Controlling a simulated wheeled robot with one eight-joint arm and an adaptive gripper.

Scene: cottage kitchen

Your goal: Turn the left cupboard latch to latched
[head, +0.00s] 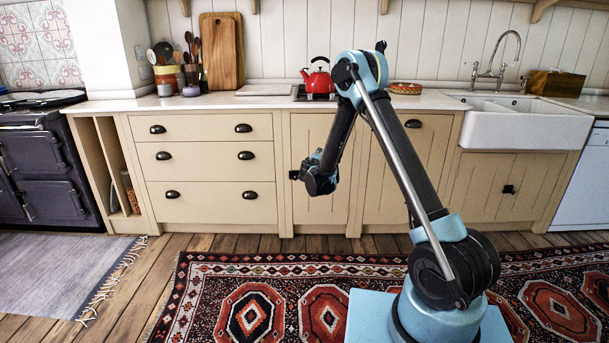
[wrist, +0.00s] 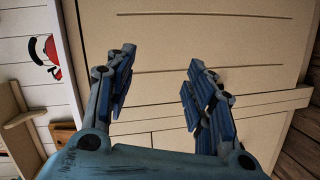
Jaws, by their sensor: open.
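My gripper (head: 308,172) hangs in front of the narrow plank-front cupboard door (head: 316,211), right of the drawers. In the wrist view its two blue-grey fingers (wrist: 158,80) stand wide apart, with nothing between them but the cream cupboard front. A small black piece shows at the gripper's left side in the head view; I cannot tell whether it is a latch or a fingertip. No left cupboard latch can be made out clearly in either view; the gripper may hide it. Another black latch or knob (head: 509,189) sits on the cupboard under the sink.
A drawer unit (head: 208,170) with black cup handles stands left of the gripper. A red kettle (head: 319,80) stands above. A patterned rug (head: 250,312) covers the floor.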

